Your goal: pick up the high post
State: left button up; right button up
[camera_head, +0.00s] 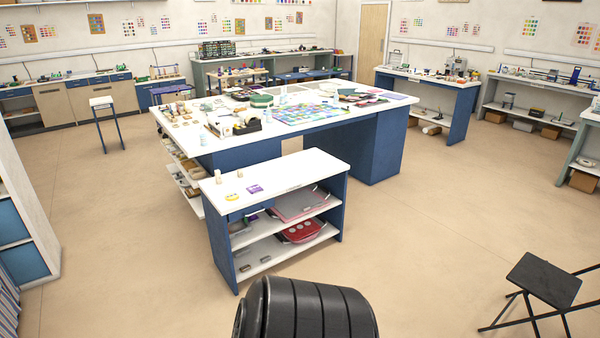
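A small white upright post (218,177) stands near the left end of the white top of a low blue shelf unit (290,176). It looks like the high post, but it is too small here to be sure. Two shorter tan pieces lie near it, one in front (232,197) and one to the right (240,173). Neither of my grippers is in view. A black rounded part of mine shows at the bottom middle.
A purple packet (255,189) lies on the same top, whose right part is clear. A large blue worktable (374,150) crowded with items stands behind. A black folding stool (543,281) is at the lower right.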

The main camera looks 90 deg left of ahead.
aim_at(218, 172)
jog(key=j+u, duration=0.1)
jog(key=u, duration=0.35)
jog(key=k+j+u, duration=0.1)
jog(key=u, duration=0.4)
jog(key=j+u, duration=0.2)
jog(key=u, duration=0.25)
jog(key=j+u, duration=0.15)
jog(key=u, duration=0.3)
jog(key=i+j+u, duration=0.15)
jog(key=j+u, duration=0.25)
jog(key=i+j+u, duration=0.2)
jog(key=j+u, duration=0.2)
jog(key=i+j+u, duration=0.25)
jog(key=u, duration=0.15)
jog(key=i+j, duration=0.35)
jog(key=i+j+z, duration=0.35)
jog(key=i+j, duration=0.2)
jog(key=i, duration=0.2)
jog(key=i+j+z, duration=0.4)
jog(key=i+j, duration=0.3)
